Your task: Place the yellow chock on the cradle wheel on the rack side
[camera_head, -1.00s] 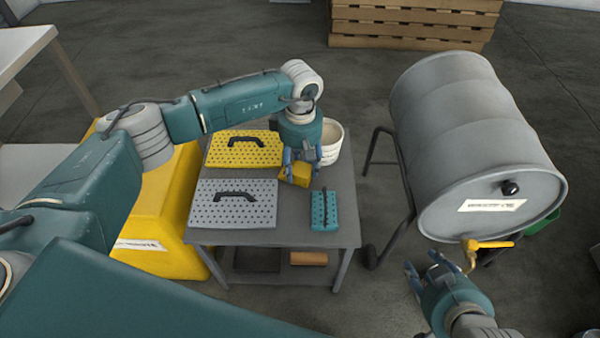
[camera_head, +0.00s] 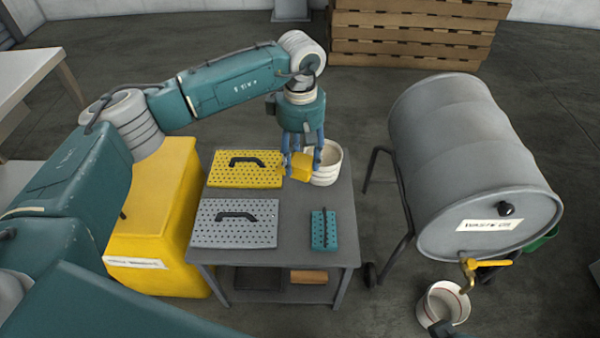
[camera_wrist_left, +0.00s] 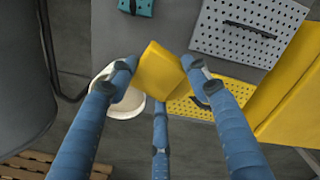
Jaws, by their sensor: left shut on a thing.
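The yellow chock (camera_head: 299,168) is between the fingers of my left gripper (camera_head: 302,162), over the back right of the grey table in the head view. In the left wrist view the chock (camera_wrist_left: 160,72) sits between the fingertips, which are closed on it. Whether its underside touches the table is unclear. The cradle (camera_head: 404,222) carries a grey drum. Its dark wheel (camera_head: 370,275) stands on the floor just right of the table. The cradle's other side is mostly hidden by the drum. A dark part at the bottom edge may belong to my right arm; its fingers cannot be made out.
The table (camera_head: 292,215) holds a yellow perforated case (camera_head: 230,180), a grey one (camera_head: 235,235), a teal block (camera_head: 324,240) and a white tub (camera_head: 328,175) beside the chock. A white bucket (camera_head: 432,305) stands under the drum (camera_head: 470,145)'s yellow tap (camera_head: 485,262). A narrow floor gap separates table and cradle.

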